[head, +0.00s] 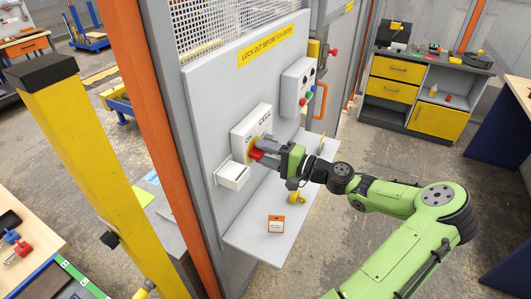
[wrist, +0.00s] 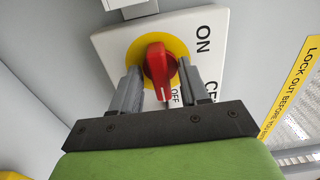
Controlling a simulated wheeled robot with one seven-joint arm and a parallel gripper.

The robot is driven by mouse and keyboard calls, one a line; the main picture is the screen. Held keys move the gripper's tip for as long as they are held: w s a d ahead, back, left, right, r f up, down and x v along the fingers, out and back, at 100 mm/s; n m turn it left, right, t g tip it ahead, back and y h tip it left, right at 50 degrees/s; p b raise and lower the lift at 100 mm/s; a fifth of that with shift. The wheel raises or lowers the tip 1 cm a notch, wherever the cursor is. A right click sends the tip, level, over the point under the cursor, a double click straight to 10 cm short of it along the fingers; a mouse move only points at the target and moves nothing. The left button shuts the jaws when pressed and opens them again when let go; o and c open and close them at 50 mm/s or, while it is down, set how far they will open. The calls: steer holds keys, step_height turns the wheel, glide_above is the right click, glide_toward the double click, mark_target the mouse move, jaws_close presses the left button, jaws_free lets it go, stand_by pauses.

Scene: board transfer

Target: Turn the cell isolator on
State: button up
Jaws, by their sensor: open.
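The cell isolator (head: 243,131) is a white box marked CELL on the grey panel. In the wrist view the isolator box (wrist: 108,42) has a round yellow plate (wrist: 136,50) and a red handle (wrist: 158,66). ON and OFF are printed beside the plate. The handle's white mark points at OFF. The red handle also shows in the head view (head: 256,154). My gripper (head: 265,147) is at the isolator, its fingers on either side of the handle. In the wrist view the fingers stand apart, with a visible gap to the handle on each side.
A second white box (head: 294,88) with coloured buttons is to the right on the panel. A small white box (head: 232,175) sits below the isolator. A grey shelf (head: 250,239) below holds an orange-and-white tag (head: 276,224) and a yellow item (head: 297,197).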

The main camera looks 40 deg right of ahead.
jaws_close()
stand_by(0.5)
steer(key=n+b, duration=0.3)
steer(key=n, duration=0.1)
steer(key=shift+f, duration=0.2)
steer(key=n+b, duration=0.5)
steer(key=shift+b, duration=0.35)
steer(key=n+b, duration=0.5)
steer(key=b, duration=0.1)
steer(key=shift+n, duration=0.4)
steer(key=n+b, duration=0.3)
steer(key=shift+r, duration=0.15)
steer(key=shift+r, duration=0.1)
